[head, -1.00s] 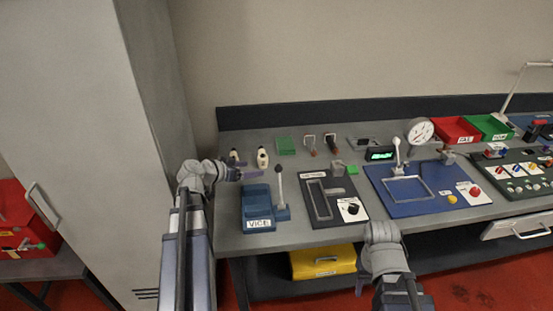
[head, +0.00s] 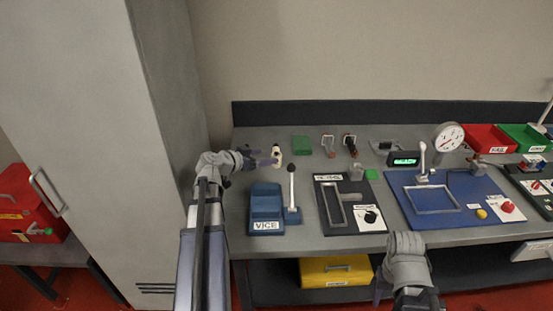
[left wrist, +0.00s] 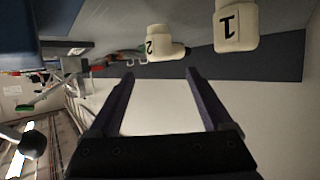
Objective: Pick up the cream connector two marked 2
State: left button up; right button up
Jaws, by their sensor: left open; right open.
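The cream connector two (left wrist: 160,44), marked 2, shows in the left wrist view just beyond the gap between the fingertips. In the head view I take it to be the cream piece (head: 277,154) at the back left of the bench. My left gripper (left wrist: 160,74) is open and empty, pointing at it, with no clear contact. In the head view the left gripper (head: 266,158) is close beside it. Another cream connector, marked 1 (left wrist: 235,26), is to its right in the left wrist view; the arm seems to hide it in the head view. My right gripper (head: 379,291) is low before the bench.
The blue vice (head: 266,203) with its upright lever (head: 292,187) stands nearer on the bench. A green block (head: 301,145) lies behind and right. A black fixture (head: 328,222) and blue plate (head: 410,219) lie further right. A tall grey cabinet (head: 160,120) bounds the left.

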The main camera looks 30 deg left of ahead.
aim_at(273, 156)
pick_arm(q)
jog(key=b+x, duration=0.1)
jog(key=x, duration=0.1)
jog(key=b+x, duration=0.1)
jog(key=x, duration=0.2)
jog(key=shift+s+a+f, duration=0.1)
jog(key=shift+f, duration=0.3)
jog(key=shift+s, duration=0.1)
jog(key=shift+c, duration=0.4)
grip_shut()
